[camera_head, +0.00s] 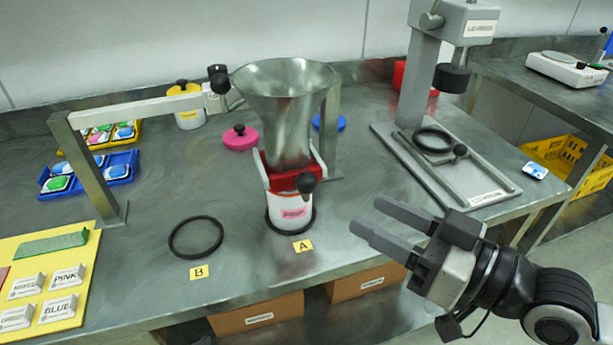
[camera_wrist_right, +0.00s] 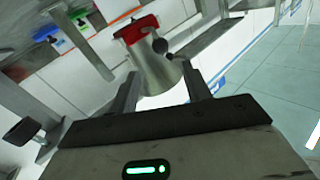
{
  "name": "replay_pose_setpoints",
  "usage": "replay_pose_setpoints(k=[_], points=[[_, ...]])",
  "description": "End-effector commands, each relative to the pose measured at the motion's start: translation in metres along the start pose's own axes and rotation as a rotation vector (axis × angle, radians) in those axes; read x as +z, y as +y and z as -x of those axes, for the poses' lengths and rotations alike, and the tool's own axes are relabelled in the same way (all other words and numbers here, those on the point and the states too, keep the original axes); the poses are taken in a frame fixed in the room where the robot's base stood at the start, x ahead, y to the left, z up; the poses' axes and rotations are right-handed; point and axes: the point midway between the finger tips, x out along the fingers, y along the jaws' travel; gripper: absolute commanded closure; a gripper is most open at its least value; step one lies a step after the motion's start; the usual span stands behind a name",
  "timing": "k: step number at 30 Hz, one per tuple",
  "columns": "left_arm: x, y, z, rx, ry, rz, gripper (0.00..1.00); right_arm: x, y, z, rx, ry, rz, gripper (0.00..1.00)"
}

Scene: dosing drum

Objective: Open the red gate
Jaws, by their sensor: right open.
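The red gate (camera_head: 290,181) sits at the bottom outlet of the metal funnel (camera_head: 287,120) in the head view, with a dark ball knob (camera_head: 307,183) at its front. A white container with a pink label (camera_head: 289,212) stands directly under it, in the black ring by tag A. My right gripper (camera_head: 370,222) is open and empty, to the right of the gate and apart from it. My left gripper is not in view.
An empty black ring (camera_head: 196,236) lies by tag B. A press-like stand (camera_head: 440,150) is at right. A yellow board with label blocks (camera_head: 85,290) is at left. Pink (camera_head: 240,138) and yellow-lidded (camera_head: 188,117) items stand behind. The bench front between ring and gripper is clear.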

Motion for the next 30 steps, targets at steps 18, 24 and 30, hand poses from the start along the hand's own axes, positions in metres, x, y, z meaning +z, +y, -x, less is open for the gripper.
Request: replay_pose_setpoints(k=[18,24,30], points=[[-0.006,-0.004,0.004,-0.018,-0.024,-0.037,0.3,-0.001,-0.001,-0.109,-0.002,0.0,-0.001,0.52],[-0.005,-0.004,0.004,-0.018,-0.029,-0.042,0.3,0.0,-0.001,-0.119,-0.002,-0.002,0.001,0.52],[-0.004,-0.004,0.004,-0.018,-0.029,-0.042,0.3,0.001,-0.001,-0.119,-0.002,-0.002,0.002,0.52]])
